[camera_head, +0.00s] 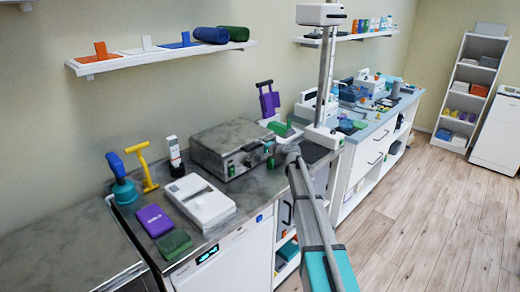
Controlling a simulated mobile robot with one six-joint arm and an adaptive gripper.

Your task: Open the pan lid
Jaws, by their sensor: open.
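A grey metal box-shaped pan (222,168) stands on the counter near the middle of the head view. Its flat, mottled lid (225,134) lies level on top and looks closed. A handle or latch (252,147) shows on the pan's front side. My arm reaches up from the bottom right, and my gripper (272,152) is at the right end of the pan's front, close to the handle. It is small and partly hidden by the arm; it is open, with nothing seen in it. Whether it touches the pan cannot be told.
A white device (199,200), purple box (154,220) and green box (174,243) lie left of the pan. Blue (121,180) and yellow (147,167) handled tools stand behind them. A wall shelf (160,58) hangs above. The floor (430,220) at right is clear.

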